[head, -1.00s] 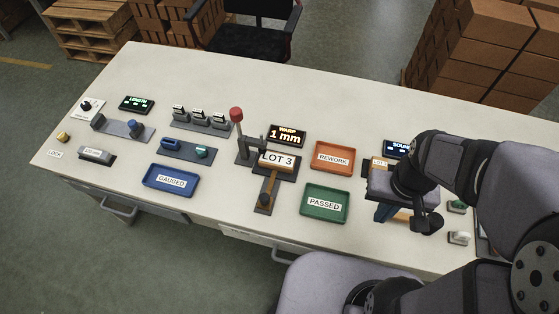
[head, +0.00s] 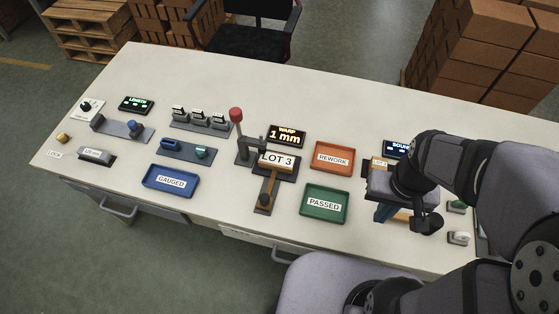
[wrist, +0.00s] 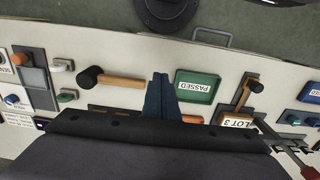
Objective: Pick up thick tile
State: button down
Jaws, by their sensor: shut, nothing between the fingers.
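My gripper (head: 384,213) is at the right part of the bench, right of the green tray. In the wrist view its blue fingers (wrist: 160,88) are together with nothing between them. A tile labelled LOT 3 (head: 277,160) rests on the warp gauge, left of my gripper; it also shows in the wrist view (wrist: 236,121). Another piece with a LOT label (head: 379,163) lies just behind my gripper and is partly hidden by it. I cannot tell which tile is the thick one.
A black-headed mallet (wrist: 110,80) lies beside my fingers. The green PASSED tray (head: 324,204), orange REWORK tray (head: 333,157) and blue GAUGED tray (head: 170,180) look empty. A red-knobbed lever (head: 236,115) stands upright by the gauge. The back of the bench is clear.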

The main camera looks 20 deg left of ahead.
jog(key=c, duration=1)
grip_release()
jog(key=n+b, duration=1.1)
jog(key=n, duration=0.7)
send_over(282, 161)
notch_tip(282, 161, down, 6)
jog(key=shift+f, duration=0.2)
jog(key=shift+w+f+p, duration=0.1)
jog(key=shift+f+p, duration=0.4)
jog(key=shift+f, duration=3.15)
